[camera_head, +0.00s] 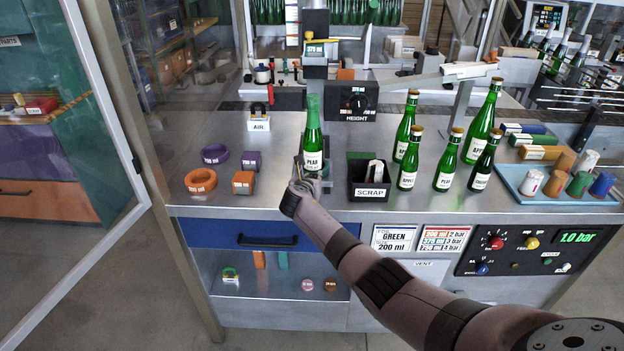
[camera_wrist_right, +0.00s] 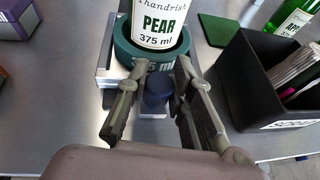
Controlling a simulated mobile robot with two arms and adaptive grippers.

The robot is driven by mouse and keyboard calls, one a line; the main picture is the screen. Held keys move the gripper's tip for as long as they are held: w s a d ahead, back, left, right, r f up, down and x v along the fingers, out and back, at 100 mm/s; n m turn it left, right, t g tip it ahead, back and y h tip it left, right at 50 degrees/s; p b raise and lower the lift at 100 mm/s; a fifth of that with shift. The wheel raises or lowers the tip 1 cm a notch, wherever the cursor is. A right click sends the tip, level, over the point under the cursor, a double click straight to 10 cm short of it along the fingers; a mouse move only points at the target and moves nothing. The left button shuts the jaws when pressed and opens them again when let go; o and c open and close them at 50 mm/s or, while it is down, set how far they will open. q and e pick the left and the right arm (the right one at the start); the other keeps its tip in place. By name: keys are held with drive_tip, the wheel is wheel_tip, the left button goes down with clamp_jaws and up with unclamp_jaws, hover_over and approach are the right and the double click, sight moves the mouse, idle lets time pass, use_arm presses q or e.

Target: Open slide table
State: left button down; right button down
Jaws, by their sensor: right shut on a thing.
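The slide table shows in the right wrist view as a bright metal block (camera_wrist_right: 106,76) with a dark blue knob (camera_wrist_right: 157,92) at its front. A green 375 ml ring (camera_wrist_right: 138,62) sits on it around the base of a pear bottle (camera_wrist_right: 158,22). In the head view this green bottle (camera_head: 313,150) stands upright with a green foil on its neck. My right gripper (camera_wrist_right: 158,103) has its fingers on either side of the knob and is shut on it. In the head view my right gripper (camera_head: 299,186) hides most of the slide table's front. My left gripper is not in view.
A black scrap bin (camera_head: 370,192) stands close to the right of my right gripper. Several green bottles (camera_head: 446,160) stand beyond it. Orange and purple rings (camera_head: 200,180) and blocks lie to the left. A blue drawer (camera_head: 225,234) is below the counter's front edge.

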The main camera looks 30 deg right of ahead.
drive_tip(key=c, duration=1.4)
unclamp_jaws()
drive_tip(key=shift+o, duration=0.2)
drive_tip(key=v, duration=1.2)
drive_tip(key=shift+f, duration=0.1)
